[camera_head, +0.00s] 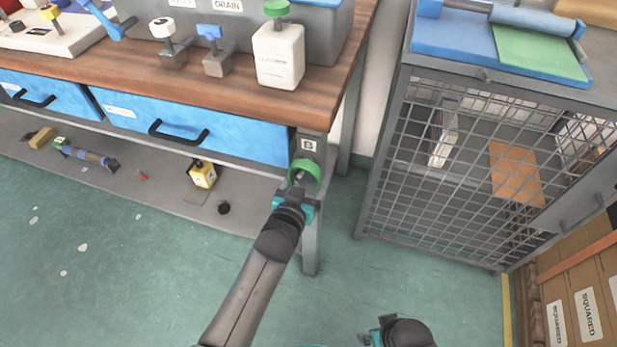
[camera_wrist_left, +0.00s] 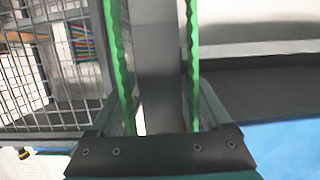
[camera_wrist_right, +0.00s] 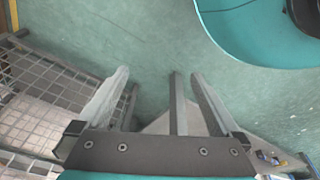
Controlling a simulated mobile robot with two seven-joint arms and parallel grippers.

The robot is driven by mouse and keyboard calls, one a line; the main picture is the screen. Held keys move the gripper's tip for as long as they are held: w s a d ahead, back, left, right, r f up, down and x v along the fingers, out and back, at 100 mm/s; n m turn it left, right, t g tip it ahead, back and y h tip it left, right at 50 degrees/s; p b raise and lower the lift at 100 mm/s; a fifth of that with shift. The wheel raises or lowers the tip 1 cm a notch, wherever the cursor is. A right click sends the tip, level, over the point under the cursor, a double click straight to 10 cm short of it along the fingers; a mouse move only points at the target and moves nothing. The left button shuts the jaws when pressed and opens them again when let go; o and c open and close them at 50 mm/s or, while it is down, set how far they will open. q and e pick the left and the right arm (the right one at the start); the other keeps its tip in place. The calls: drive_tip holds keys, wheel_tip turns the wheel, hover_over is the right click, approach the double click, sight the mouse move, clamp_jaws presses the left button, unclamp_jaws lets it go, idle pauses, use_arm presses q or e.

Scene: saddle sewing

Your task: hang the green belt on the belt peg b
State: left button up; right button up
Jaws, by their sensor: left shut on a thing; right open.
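The green belt (camera_head: 317,170) is a small loop at the top of the workbench's front right leg, just below the label B plate (camera_head: 309,145). My left gripper (camera_head: 296,192) is shut on the belt and holds it close in front of the leg. In the left wrist view the belt (camera_wrist_left: 118,70) shows as two green strands, one on each side of the grey leg (camera_wrist_left: 157,70). Belt peg b itself is not clearly visible, so I cannot tell whether the loop is around it. My right gripper (camera_wrist_right: 160,95) is open and empty, low at the bottom of the head view.
The workbench (camera_head: 190,85) has blue drawers (camera_head: 200,135) and a lower shelf with several small items. A wire mesh cabinet (camera_head: 480,160) stands to the right. Cardboard boxes (camera_head: 580,295) are at the lower right.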

use_arm(q)
drive_tip(key=o, duration=1.4)
drive_tip(key=shift+c, duration=0.2)
drive_tip(key=shift+s, duration=0.15)
drive_tip(key=shift+s+a+r+p, duration=0.25)
drive_tip(key=shift+s+p, duration=0.25)
drive_tip(key=shift+s, duration=0.05)
drive_tip(key=shift+p+v, duration=0.35)
drive_tip(key=shift+v, duration=0.4)
drive_tip(key=p+v, duration=0.4)
drive_tip(key=v, duration=0.8)
drive_tip(key=shift+p, duration=0.3)
use_arm(e)
drive_tip(key=s+d+f, duration=0.5)
drive_tip(key=s+d, duration=0.1)
drive_tip(key=s, duration=0.3)
drive_tip(key=shift+s+d+f+h, duration=0.2)
drive_tip(key=shift+d+f+h, duration=0.1)
drive_tip(key=shift+d+f, duration=0.1)
